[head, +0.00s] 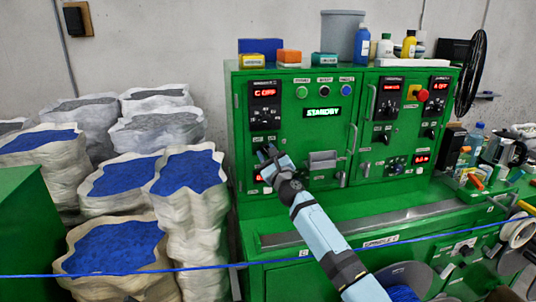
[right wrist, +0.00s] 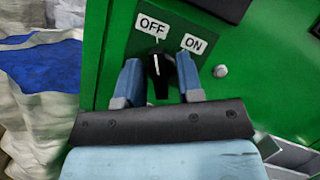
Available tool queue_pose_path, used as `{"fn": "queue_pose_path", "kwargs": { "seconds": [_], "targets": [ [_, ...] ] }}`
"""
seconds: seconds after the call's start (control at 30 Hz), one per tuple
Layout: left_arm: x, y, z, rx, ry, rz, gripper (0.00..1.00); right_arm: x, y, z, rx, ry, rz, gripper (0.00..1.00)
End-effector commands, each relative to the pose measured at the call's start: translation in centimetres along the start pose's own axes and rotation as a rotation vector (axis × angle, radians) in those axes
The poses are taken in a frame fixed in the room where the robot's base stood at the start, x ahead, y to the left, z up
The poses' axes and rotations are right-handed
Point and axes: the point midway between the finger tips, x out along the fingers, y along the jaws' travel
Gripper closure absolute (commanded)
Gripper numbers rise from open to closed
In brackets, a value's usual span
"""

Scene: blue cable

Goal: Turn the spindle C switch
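The switch is a black knob (right wrist: 158,77) on a green panel in the right wrist view. It has a white mark that points up toward the OFF label (right wrist: 153,27); the ON label (right wrist: 194,44) is to its right. My right gripper (right wrist: 160,85) is open, with one blue-grey finger on each side of the knob and visible gaps to it. In the head view my right gripper (head: 268,156) is at the left part of the green cabinet and hides the knob. A red display reading C OFF (head: 265,93) is above it. My left gripper is not in view.
Sacks of blue pellets (head: 188,172) stand left of the cabinet (head: 240,215). A handle block (head: 322,160) is right of my gripper. A blue cable (head: 215,266) crosses in front, low down. Bottles (head: 362,45) and boxes stand on top.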

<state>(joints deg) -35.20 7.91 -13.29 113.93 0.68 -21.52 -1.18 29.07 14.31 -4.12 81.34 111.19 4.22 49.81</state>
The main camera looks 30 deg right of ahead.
Motion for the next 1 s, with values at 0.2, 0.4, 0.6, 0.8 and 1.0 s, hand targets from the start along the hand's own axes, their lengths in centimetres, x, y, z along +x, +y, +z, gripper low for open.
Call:
{"fn": "queue_pose_path", "kwargs": {
  "seconds": [0.2, 0.4, 0.6, 0.8, 1.0],
  "targets": [
    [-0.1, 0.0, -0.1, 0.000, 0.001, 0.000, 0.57, 0.2, -0.3, 0.3, 0.000, -0.003, -0.005, 0.62],
    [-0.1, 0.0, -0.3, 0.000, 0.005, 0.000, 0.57, 0.0, -0.2, 0.1, 0.000, -0.001, -0.002, 0.62],
    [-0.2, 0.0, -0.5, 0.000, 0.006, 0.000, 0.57, -1.9, -0.1, 0.0, 0.000, -0.001, 0.001, 0.62],
    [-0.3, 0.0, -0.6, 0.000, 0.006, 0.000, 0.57, -6.5, 0.0, -0.1, -0.002, 0.000, 0.002, 0.62],
    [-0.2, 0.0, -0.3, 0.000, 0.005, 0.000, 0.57, -10.7, -0.1, 0.0, 0.000, -0.001, -0.001, 0.62]
  ]
}}
